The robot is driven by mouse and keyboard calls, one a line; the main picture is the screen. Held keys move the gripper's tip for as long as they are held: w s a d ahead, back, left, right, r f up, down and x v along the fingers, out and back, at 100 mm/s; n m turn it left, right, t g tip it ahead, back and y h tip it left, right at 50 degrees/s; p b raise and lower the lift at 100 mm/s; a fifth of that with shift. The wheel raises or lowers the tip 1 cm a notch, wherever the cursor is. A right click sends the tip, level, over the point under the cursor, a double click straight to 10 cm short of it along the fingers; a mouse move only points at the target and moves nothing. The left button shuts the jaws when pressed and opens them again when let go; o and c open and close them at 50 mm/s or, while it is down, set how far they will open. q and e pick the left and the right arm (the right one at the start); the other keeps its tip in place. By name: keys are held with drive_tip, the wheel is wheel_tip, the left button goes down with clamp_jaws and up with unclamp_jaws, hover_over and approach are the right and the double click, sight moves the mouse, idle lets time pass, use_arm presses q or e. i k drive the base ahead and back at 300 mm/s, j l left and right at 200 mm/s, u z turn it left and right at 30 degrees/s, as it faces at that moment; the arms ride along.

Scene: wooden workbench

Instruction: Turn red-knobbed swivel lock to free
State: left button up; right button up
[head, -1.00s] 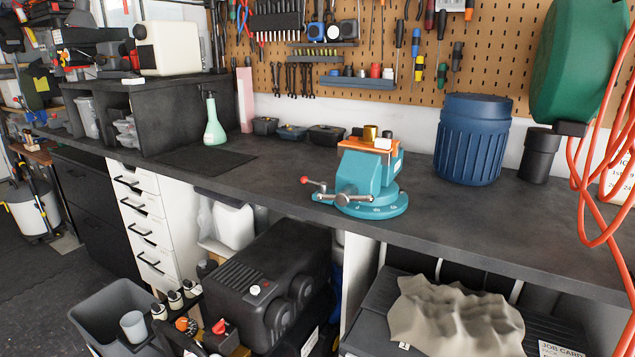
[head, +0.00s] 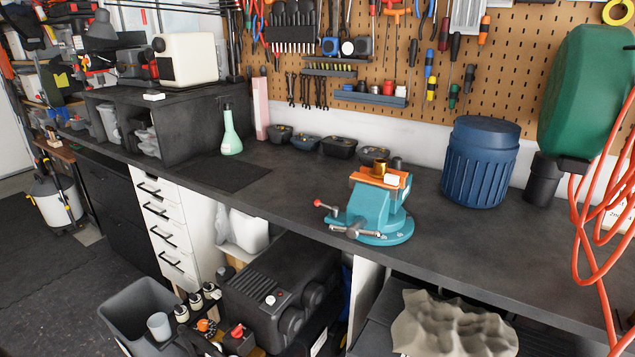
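A teal bench vise (head: 375,212) stands on the dark workbench, right of the middle in the head view. A red knob (head: 317,203) sits on the end of a short lever at the left of its base. A grey metal handle (head: 352,231) crosses its front. Orange jaw pieces, a brass-coloured cylinder (head: 379,167) and a small white block are on its top. The exact angle of the red-knobbed lever is hard to tell. Neither of my grippers shows in the view.
A blue ribbed barrel (head: 479,162) and a dark canister (head: 543,179) stand right of the vise. An orange hose (head: 582,240) hangs at the right edge. A green spray bottle (head: 230,135) and small bins (head: 338,146) stand left. The bench (head: 285,190) left of the vise is clear.

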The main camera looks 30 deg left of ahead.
sight(335, 210)
drive_tip(key=i+j+u, duration=0.1)
drive_tip(key=i+j, duration=0.2)
drive_tip(key=j, duration=0.15)
drive_tip(key=i+j, duration=0.3)
drive_tip(key=j, duration=0.15)
drive_tip(key=u, duration=0.05)
